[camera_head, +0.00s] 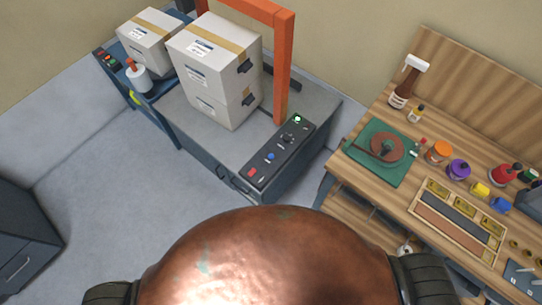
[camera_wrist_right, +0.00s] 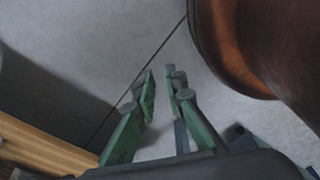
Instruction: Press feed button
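A dark control panel (camera_head: 279,148) sits on the front right edge of a grey machine table. It carries a red button (camera_head: 253,172), a blue button (camera_head: 271,156), a black knob (camera_head: 288,138) and a lit green indicator (camera_head: 297,119). The labels are too small to read, so I cannot tell which one is the feed button. My right gripper (camera_wrist_right: 160,80) shows only in the right wrist view, with a gap between its green-padded fingers. It is empty, over the grey floor and away from the panel. My left gripper is not in view.
Taped cartons (camera_head: 216,68) stand on the grey machine table (camera_head: 190,118) under an orange frame (camera_head: 285,60). A wooden workbench (camera_head: 345,165) with bottles and tools stands at the right. A dark cabinet (camera_head: 25,240) is at the left. My own body hides the bottom middle.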

